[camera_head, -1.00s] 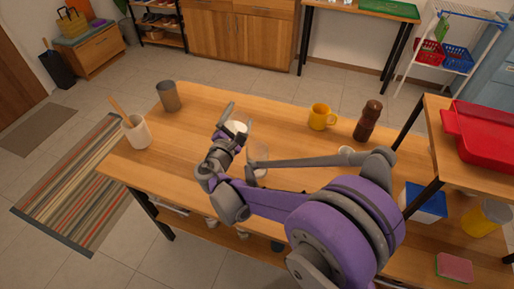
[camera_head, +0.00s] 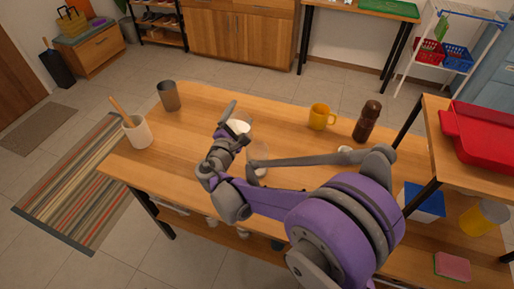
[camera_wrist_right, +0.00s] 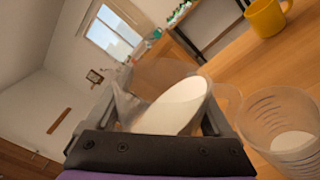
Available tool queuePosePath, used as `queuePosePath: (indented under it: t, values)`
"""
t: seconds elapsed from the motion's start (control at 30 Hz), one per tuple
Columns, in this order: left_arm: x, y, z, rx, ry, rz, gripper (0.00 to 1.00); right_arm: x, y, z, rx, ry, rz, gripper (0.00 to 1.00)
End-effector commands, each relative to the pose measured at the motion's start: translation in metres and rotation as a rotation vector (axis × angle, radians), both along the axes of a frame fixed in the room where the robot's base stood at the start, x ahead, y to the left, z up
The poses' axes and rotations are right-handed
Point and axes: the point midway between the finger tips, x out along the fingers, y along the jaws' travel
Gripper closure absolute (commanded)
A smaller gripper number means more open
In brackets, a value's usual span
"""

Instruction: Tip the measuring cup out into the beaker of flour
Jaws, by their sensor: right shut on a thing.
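My right gripper (camera_head: 238,128) is shut on the measuring cup (camera_head: 240,126), above the wooden table. In the right wrist view the cup (camera_wrist_right: 180,108) sits between the fingers, looks clear-walled and shows a white surface inside. The beaker (camera_head: 258,160) is clear and stands on the table just in front of and to the right of the gripper, partly hidden by my arm. In the right wrist view the beaker (camera_wrist_right: 284,122) has graduation marks and white flour at its bottom, to the right of the cup. My left gripper is not in view.
On the table (camera_head: 200,140) stand a yellow mug (camera_head: 320,117), a brown pepper mill (camera_head: 367,122), a grey tumbler (camera_head: 169,96) and a white crock (camera_head: 136,132) with a wooden utensil. A small white item (camera_head: 345,149) shows behind my arm. The table's left part is mostly clear.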

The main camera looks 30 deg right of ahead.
Motion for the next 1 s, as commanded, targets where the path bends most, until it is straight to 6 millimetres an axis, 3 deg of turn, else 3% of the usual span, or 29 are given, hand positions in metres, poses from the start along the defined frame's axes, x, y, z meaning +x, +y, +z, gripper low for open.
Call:
queuePosePath:
  t: [1.0]
  values:
    - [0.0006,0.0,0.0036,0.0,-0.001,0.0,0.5,-0.0009,-0.001,-0.0003,0.09,-0.089,0.0,0.81]
